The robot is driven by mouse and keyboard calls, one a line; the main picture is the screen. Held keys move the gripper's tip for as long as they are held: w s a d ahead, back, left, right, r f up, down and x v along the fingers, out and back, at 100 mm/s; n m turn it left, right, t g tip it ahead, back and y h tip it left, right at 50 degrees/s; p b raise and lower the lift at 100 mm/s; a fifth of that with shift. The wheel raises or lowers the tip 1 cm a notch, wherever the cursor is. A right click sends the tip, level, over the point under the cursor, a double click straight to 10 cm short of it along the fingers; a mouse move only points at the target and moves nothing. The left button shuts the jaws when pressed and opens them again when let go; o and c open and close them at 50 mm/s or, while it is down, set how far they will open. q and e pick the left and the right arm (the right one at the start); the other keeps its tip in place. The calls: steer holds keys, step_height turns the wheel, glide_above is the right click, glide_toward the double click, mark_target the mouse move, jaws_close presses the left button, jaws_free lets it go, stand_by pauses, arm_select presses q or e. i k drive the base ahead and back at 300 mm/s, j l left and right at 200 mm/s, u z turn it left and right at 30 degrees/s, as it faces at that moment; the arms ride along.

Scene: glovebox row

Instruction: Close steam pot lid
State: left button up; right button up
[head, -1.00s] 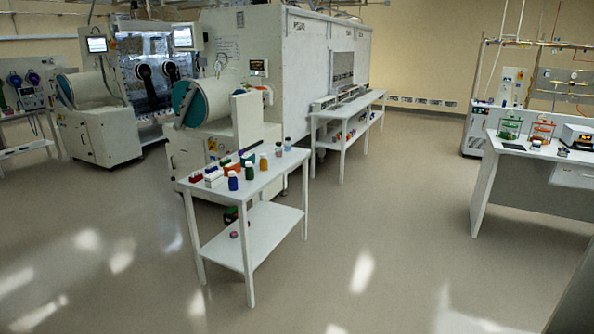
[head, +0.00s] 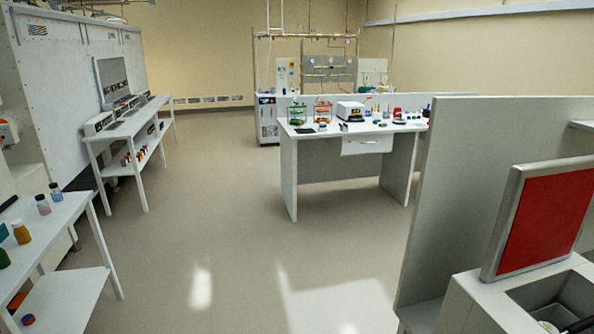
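No steam pot can be made out for certain. At the lower right stands a pale box (head: 462,290) with an open top, cut off by the picture edge. A raised panel with a red face and grey frame (head: 545,215) stands upright at its back edge; I cannot tell whether this is a lid. Inside the box is a whitish round thing (head: 556,316), partly hidden. Neither of my grippers is in view.
A grey partition (head: 440,190) stands behind the box. A white bench (head: 345,140) with small apparatus is at the centre back. A white shelf table (head: 50,225) with bottles is at the left, near a long white cabinet (head: 70,100). The floor (head: 220,220) between is clear.

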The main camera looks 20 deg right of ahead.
mark_target(544, 207)
steer(key=i+z, duration=0.3)
steer(key=z, duration=0.2)
steer(key=i+j+z, duration=0.2)
steer(key=z, duration=0.25)
steer(key=i+j+z, duration=0.25)
steer(key=z, duration=0.25)
steer(key=i+j+z, duration=0.45)
steer(key=j+z, duration=0.35)
steer(key=z, duration=0.15)
steer(key=i+j+z, duration=0.2)
steer(key=j+z, duration=0.65)
steer(key=j, duration=0.25)
steer(key=j+z, duration=0.45)
steer(key=j, duration=0.2)
